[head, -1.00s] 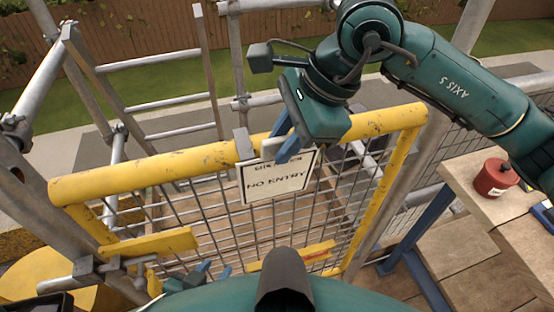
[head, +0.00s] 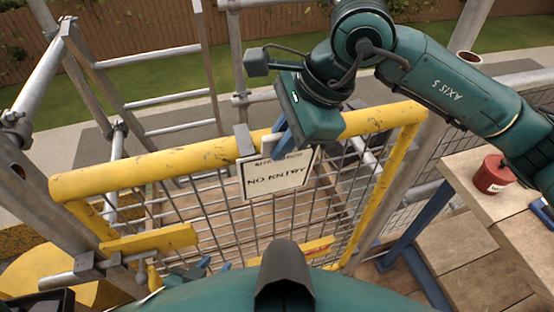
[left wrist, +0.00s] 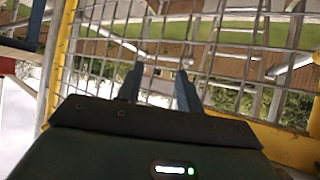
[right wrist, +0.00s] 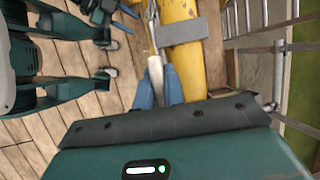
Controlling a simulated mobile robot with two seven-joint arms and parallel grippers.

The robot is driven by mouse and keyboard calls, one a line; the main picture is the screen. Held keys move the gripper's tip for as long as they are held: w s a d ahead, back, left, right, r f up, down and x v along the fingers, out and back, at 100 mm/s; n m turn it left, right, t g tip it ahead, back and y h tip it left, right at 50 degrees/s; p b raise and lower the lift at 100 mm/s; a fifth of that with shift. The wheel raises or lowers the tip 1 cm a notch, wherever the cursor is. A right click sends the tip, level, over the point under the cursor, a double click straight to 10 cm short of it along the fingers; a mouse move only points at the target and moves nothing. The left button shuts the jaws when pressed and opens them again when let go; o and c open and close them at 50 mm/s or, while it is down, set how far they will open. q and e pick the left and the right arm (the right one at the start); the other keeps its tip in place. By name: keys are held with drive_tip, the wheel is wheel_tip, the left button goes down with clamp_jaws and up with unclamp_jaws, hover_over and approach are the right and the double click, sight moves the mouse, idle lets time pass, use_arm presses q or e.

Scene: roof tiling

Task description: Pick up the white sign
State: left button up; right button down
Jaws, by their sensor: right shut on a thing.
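The white sign (head: 262,180), lettered NO ENTRY, hangs upright against the mesh just below the yellow gate's top rail. The upper line of its lettering is partly covered. My right gripper (head: 279,144) is at the sign's top edge, shut on it, beside the rail. In the right wrist view the sign (right wrist: 155,68) shows nearly edge-on between the blue fingertips (right wrist: 158,85). My left gripper (head: 208,267) is low in front of the gate, away from the sign. In the left wrist view its fingers (left wrist: 158,85) are apart and empty, facing the mesh.
The yellow gate (head: 130,175) has a grey clip (head: 244,140) over its top rail, next to the sign. Scaffold tubes (head: 45,75) stand at the left. A wooden bench (head: 470,180) at the right bears a red pot (head: 493,174).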

drive_tip(key=shift+r, duration=0.15)
